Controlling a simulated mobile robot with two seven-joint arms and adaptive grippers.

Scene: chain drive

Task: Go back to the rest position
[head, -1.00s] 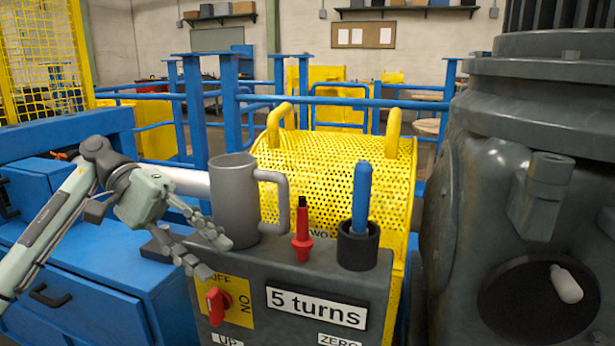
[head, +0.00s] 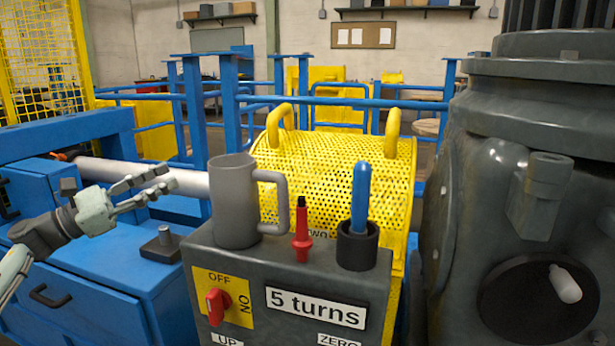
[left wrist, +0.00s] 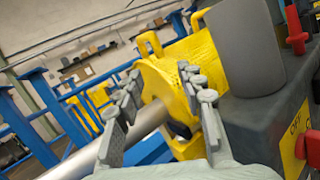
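My left gripper (head: 148,186) is at the left of the head view, above the blue cabinet and left of the grey control box. Its fingers are spread and point right, with a gap between them and nothing held. In the left wrist view its fingers (left wrist: 158,95) stand apart, with the yellow guard and the metal shaft seen beyond them. My right gripper is not in view.
A grey mug (head: 234,205), a red tool (head: 302,240) and a blue-handled tool in a black cup (head: 358,247) stand on the control box (head: 225,253). A red switch (head: 217,303) is on its front. The yellow guard (head: 340,175) stands behind; a big dark machine (head: 480,190) fills the right.

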